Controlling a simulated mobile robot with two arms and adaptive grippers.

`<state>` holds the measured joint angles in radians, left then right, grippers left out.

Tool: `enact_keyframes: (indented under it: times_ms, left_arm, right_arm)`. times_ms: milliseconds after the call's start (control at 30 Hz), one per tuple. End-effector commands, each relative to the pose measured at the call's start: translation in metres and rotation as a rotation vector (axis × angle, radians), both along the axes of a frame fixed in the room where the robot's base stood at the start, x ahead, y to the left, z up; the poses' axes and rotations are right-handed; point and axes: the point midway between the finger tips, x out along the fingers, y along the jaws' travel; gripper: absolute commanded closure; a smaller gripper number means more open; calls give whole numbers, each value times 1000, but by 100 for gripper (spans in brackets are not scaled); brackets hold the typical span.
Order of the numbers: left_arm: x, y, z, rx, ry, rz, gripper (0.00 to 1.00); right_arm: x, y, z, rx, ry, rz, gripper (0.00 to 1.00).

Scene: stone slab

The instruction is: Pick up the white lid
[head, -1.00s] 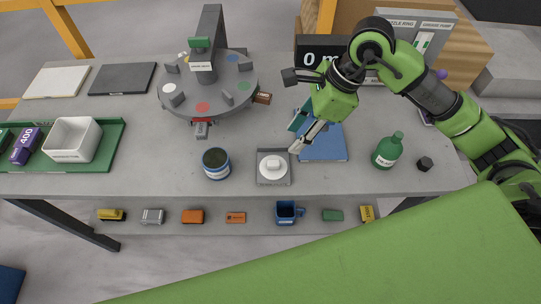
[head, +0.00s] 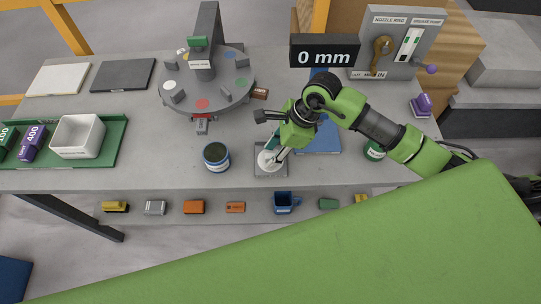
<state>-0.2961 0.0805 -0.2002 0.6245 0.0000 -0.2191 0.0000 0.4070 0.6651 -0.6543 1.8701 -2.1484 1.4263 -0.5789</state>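The white lid (head: 264,161), round with a raised knob, lies on a grey square plate (head: 261,173) near the front edge of the stone slab. My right gripper (head: 275,158) reaches down onto the lid from the upper right, its fingertips at or just beside the knob. The fingers hide part of the lid, and whether they are closed on the knob cannot be told. My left gripper is not in view.
An open blue-labelled can (head: 216,157) stands left of the lid. A turntable (head: 232,94) stands behind.

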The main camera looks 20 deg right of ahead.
Motion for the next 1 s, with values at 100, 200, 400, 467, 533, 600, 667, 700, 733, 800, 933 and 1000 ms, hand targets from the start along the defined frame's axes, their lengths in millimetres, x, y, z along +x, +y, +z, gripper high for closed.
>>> enact_keyframes:
  times_ms: [100,200,400,467,533,600,667,700,733,800,933,1000]
  left_arm:
    - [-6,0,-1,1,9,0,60]
    - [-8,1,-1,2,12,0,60]
    - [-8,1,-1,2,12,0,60]
    - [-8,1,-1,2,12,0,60]
    - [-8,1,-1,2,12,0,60]
    - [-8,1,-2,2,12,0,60]
    - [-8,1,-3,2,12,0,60]
    - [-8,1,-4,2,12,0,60]
    - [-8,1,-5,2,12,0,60]
    - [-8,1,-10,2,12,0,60]
    - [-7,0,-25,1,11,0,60]
    - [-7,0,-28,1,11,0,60]
  right_arm:
    - [0,0,0,0,0,0,65]
    - [0,0,0,0,0,0,83]
    - [0,0,0,0,0,0,100]
    - [0,0,0,0,0,0,100]
    - [0,0,0,0,0,0,100]
    - [0,0,0,0,-1,0,100]
    - [1,0,1,1,-1,0,100]
    - [1,0,2,0,-2,-1,100]
    - [1,0,4,0,-3,-1,100]
    - [1,0,8,0,-3,-1,100]
    - [2,-1,24,-1,-9,2,100]
    - [-6,6,40,2,-7,5,100]
